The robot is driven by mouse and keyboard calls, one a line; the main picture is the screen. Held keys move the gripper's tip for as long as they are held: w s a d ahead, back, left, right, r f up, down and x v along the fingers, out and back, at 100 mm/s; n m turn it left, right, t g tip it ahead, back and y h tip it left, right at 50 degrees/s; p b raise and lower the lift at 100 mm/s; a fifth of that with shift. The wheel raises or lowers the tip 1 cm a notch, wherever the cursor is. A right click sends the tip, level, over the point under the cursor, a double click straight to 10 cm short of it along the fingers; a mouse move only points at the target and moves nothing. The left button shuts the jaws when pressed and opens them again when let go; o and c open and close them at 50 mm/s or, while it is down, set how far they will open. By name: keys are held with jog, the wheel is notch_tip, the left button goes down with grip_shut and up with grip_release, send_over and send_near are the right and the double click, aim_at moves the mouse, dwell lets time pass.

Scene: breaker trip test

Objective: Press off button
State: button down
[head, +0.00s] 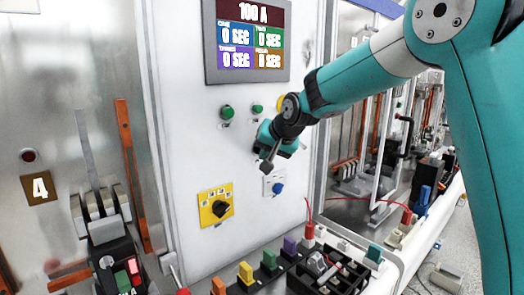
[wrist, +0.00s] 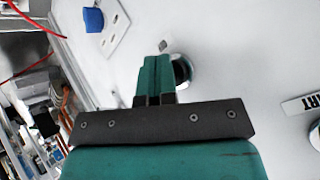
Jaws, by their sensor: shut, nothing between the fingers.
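My gripper (head: 268,163) is in front of the white control panel (head: 185,130), below the row of green buttons and just above a blue knob (head: 278,188). In the wrist view its two teal fingers (wrist: 156,64) are shut together and empty. A dark round button with a shiny metal ring (wrist: 181,70) is just right of the fingertips, partly covered by them. Its label is not visible, so I cannot tell whether it is the off button. Whether the fingers touch it is unclear. My gripper and arm hide that part of the panel in the head view.
Two green buttons (head: 227,112) (head: 257,109) sit under the display (head: 247,40), which reads 100 A. A yellow plate with a black selector (head: 216,205) is lower left. Coloured terminals (head: 268,259) stand below. A label ending in "ART" (wrist: 301,104) is at right in the wrist view.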

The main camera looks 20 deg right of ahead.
dwell(0.3)
jog(key=shift+s+d+b, duration=0.3)
jog(key=shift+s+b, duration=0.15)
jog(key=shift+s, duration=0.4)
jog(key=shift+s+d+b, duration=0.25)
jog(key=shift+s+b, duration=0.05)
jog(key=shift+s, duration=0.5)
jog(key=shift+s+d+b, duration=0.25)
jog(key=shift+s+b, duration=0.05)
jog(key=shift+s, duration=0.5)
jog(key=shift+s+d+b, duration=0.25)
jog(key=shift+s+b, duration=0.05)
jog(key=shift+s, duration=0.5)
jog(key=s+a+f+n+g, duration=0.2)
jog(key=s+a+n+g, duration=0.1)
jog(key=s, duration=0.7)
jog(key=s+a+f+n+g+y, duration=0.1)
jog(key=s+a+n, duration=0.4)
jog(key=s, duration=0.6)
jog(key=s+a+f+n+g+y, duration=0.1)
jog(key=s+a+f+n+g, duration=0.3)
jog(key=s, duration=0.6)
jog(key=shift+s+a+f+g, duration=0.25)
jog(key=shift+s+a+g, duration=0.05)
jog(key=shift+a, duration=0.5)
